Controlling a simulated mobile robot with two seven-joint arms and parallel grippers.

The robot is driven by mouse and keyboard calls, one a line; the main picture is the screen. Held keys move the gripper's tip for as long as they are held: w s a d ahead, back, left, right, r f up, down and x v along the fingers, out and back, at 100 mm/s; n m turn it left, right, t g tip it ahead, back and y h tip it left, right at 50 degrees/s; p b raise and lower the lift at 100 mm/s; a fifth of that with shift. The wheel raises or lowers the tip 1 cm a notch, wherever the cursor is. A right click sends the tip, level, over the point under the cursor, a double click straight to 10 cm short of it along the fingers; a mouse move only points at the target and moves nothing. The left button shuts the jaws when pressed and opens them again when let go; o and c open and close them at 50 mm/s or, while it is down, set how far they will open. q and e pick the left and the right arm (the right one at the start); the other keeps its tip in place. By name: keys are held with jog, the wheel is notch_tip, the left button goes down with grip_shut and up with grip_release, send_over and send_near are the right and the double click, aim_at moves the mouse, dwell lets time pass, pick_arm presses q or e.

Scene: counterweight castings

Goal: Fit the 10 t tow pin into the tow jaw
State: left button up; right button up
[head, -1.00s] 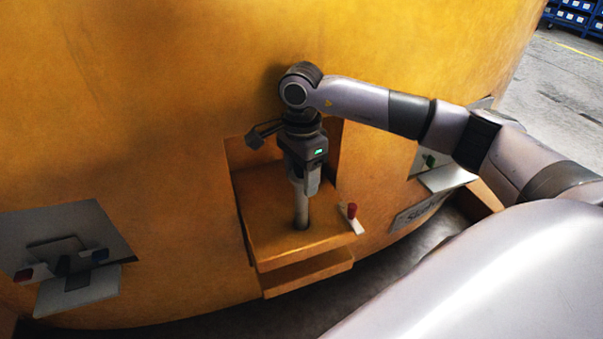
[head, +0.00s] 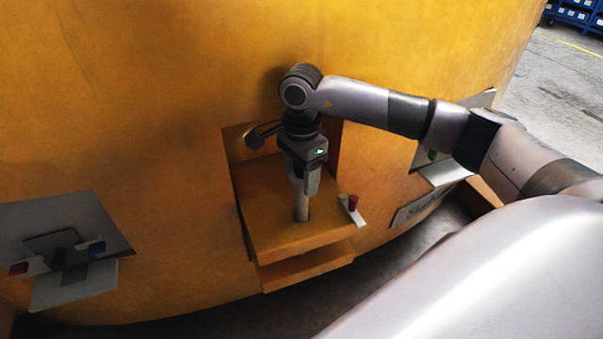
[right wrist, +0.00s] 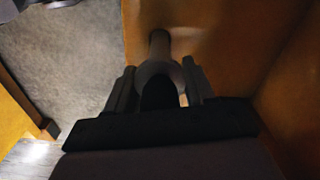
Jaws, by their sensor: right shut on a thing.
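My right gripper (head: 305,186) is shut on the grey tow pin (head: 301,207), which hangs upright below the fingers. The tow jaw (head: 270,238) is an orange recess in the curved casting, with an upper plate and a lower plate. The pin's lower end meets the upper plate and appears to be in its hole; how deep is hidden. In the right wrist view the pin (right wrist: 160,48) extends from between the fingers (right wrist: 158,88) toward the orange plate. My left gripper is not in view.
A pale tab with a red knob (head: 353,203) sits at the jaw's right edge. Grey bracket plates stick out at the left (head: 60,240) and right (head: 445,172). The yellow-orange casting (head: 150,80) rises close behind the gripper. Floor is free at the upper right.

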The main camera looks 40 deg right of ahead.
aim_at(302, 208)
jog(key=shift+f+b, duration=0.4)
jog(key=shift+f, duration=0.05)
jog(key=shift+f+b, duration=3.1)
jog(key=shift+f, duration=1.1)
jog(key=o, duration=1.2)
jog(key=shift+o, duration=0.3)
jog(key=shift+s+f, duration=0.1)
jog(key=shift+f, duration=0.1)
notch_tip(302, 208, up, 22)
jog(key=p, duration=1.6)
jog(key=shift+p, duration=0.3)
jog(key=shift+f, duration=0.1)
